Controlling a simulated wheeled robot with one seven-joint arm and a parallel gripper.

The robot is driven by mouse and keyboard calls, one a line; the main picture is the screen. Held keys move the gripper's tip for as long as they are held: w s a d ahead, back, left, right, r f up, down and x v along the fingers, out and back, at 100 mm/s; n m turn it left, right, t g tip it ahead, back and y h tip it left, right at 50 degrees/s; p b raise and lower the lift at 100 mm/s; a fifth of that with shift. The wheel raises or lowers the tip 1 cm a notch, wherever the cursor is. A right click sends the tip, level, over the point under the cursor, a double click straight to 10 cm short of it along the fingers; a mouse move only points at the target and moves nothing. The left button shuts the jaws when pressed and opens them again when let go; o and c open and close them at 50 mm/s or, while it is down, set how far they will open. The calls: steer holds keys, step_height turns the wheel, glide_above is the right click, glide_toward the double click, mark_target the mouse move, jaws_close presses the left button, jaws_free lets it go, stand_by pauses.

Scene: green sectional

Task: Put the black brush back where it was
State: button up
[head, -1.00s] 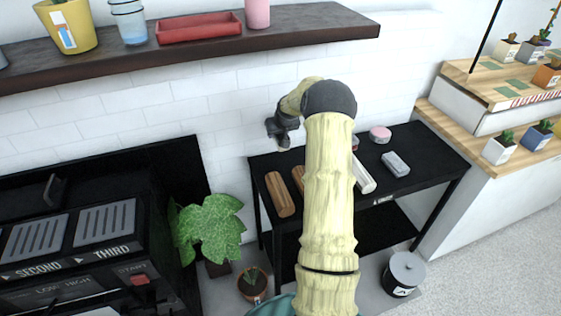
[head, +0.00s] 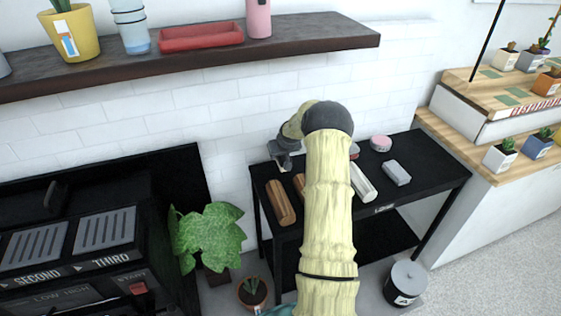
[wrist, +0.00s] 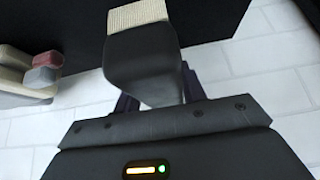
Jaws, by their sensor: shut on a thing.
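The black brush (wrist: 140,60) shows in the wrist view, with a dark body and a pale, woven-looking end pointing away from me. My gripper (wrist: 157,98) is shut on its dark body. In the head view my gripper (head: 285,160) is by the back left part of the black table (head: 400,207), close to the wall. The brush is hard to make out there. I cannot tell whether it touches the tabletop.
Brown wooden blocks (head: 281,203), a white bar (head: 362,182), a grey block (head: 397,173) and a pink round item (head: 381,143) lie on the table. My arm hides its middle. A shelf (head: 300,35) hangs above; a leafy plant (head: 208,235) stands left.

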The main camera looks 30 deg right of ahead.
steer(key=shift+f, duration=1.85)
steer(key=shift+f, duration=0.1)
steer(key=o, duration=1)
steer(key=shift+c, duration=0.2)
steer(key=v, duration=1.2)
